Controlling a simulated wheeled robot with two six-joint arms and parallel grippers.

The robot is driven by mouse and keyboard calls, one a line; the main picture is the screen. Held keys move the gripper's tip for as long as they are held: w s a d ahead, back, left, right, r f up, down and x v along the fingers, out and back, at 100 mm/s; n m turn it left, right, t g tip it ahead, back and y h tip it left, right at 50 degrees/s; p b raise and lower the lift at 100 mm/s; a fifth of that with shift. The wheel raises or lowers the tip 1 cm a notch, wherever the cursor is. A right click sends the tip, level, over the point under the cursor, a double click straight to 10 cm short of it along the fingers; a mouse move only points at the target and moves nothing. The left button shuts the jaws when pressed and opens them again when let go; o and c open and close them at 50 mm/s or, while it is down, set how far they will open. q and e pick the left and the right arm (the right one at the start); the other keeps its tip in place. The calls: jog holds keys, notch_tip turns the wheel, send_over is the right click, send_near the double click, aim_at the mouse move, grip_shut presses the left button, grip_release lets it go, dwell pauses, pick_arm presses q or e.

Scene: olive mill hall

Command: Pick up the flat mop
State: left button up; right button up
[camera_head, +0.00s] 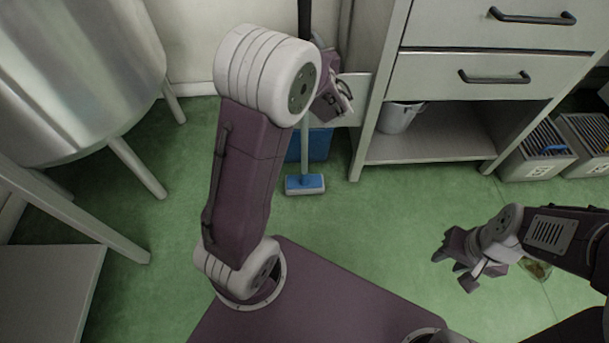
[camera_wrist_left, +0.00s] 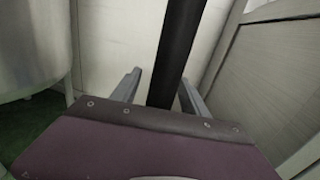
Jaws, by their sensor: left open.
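The flat mop stands upright against the wall, with a blue and white head (camera_head: 305,184) on the green floor and a pale lower pole. Its dark upper handle (camera_head: 304,18) rises behind my left arm, which hides part of the pole. My left gripper (camera_head: 343,97) is beside the pole in the head view. In the left wrist view, the black handle (camera_wrist_left: 178,50) passes between the open fingers of my left gripper (camera_wrist_left: 160,90); contact cannot be seen. My right gripper (camera_head: 455,268) hangs low at the right, away from the mop.
A blue bin (camera_head: 318,144) stands behind the mop pole. A drawer cabinet (camera_head: 440,75) with a grey bucket (camera_head: 400,116) on its low shelf is to the right. A metal tank (camera_head: 75,70) stands left. Grey crates (camera_head: 537,168) sit far right. Floor ahead is clear.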

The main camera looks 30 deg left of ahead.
pick_arm(q)
grip_shut()
jog(key=shift+r, duration=0.1)
